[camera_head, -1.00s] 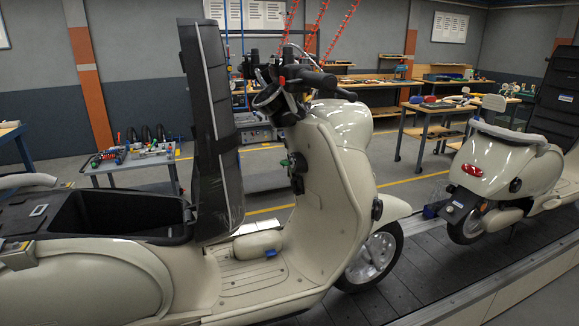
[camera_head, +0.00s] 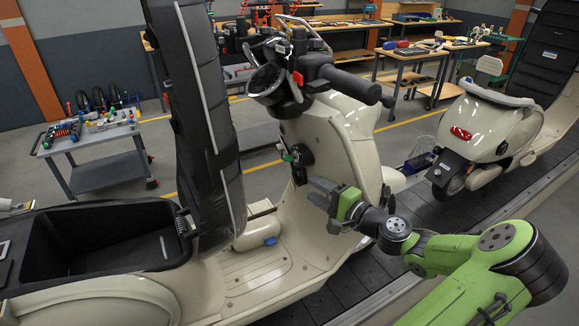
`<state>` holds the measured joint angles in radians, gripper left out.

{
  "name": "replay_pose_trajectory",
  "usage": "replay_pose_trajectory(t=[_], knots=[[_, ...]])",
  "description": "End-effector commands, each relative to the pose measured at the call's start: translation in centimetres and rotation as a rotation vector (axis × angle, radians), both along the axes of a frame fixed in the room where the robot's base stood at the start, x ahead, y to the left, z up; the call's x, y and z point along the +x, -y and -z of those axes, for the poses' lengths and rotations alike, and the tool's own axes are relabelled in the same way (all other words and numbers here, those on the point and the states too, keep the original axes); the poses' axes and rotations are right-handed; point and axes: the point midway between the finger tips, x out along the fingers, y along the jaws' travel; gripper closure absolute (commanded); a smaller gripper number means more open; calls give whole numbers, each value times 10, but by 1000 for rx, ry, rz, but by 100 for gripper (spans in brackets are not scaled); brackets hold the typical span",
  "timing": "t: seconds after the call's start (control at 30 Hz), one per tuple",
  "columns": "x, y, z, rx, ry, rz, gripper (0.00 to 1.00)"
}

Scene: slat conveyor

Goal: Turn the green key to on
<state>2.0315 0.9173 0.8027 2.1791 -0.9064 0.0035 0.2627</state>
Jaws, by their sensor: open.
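The green key (camera_head: 289,157) sits in the black ignition panel on the scooter's leg shield, below the handlebar. It is small, and I cannot tell which position it is turned to. The cream scooter (camera_head: 335,135) stands on the slat conveyor with its seat raised. My gripper (camera_head: 314,191) is open and empty. Its dark fingers point left toward the leg shield, a little below and to the right of the key, apart from it. My green arm reaches in from the lower right.
The raised black seat (camera_head: 190,110) stands upright left of the key. The handlebar grip (camera_head: 352,85) juts out above my gripper. A second scooter (camera_head: 478,130) is further along the conveyor (camera_head: 440,215). A tool cart (camera_head: 95,150) and workbenches are behind.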

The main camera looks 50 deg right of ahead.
Motion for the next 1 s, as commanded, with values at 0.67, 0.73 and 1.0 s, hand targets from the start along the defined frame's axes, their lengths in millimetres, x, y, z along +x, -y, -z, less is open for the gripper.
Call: replay_pose_trajectory(t=[0.67, 0.73, 1.0], knots=[[90, 32, -14, 33, 74, 73, 60], [105, 34, -14, 34, 73, 72, 60], [138, 38, -13, 33, 71, 76, 60]])
